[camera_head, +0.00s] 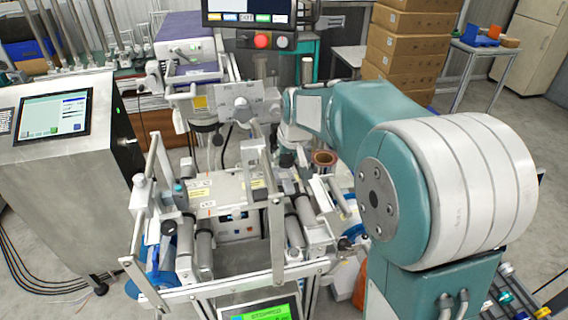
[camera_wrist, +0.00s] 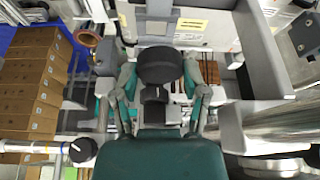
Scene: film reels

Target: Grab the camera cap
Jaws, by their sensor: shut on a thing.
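A dark round cap (camera_wrist: 160,66), which I take to be the camera cap, shows in the wrist view between the two teal and grey fingers of my gripper (camera_wrist: 160,82). The fingers flank it closely and are shut on it. A smaller dark block shows just below the cap. In the head view, my teal arm reaches from the right toward the middle of the machine, with my gripper (camera_head: 287,158) small and partly hidden beside it. I cannot make out the cap in the head view.
A metal machine frame with rollers (camera_head: 203,250) fills the middle. A grey cabinet with a screen (camera_head: 55,115) stands at left. Cardboard boxes (camera_head: 405,55) are stacked behind. In the wrist view, a grey frame bar (camera_wrist: 263,50) lies close on the right. Open floor shows at left.

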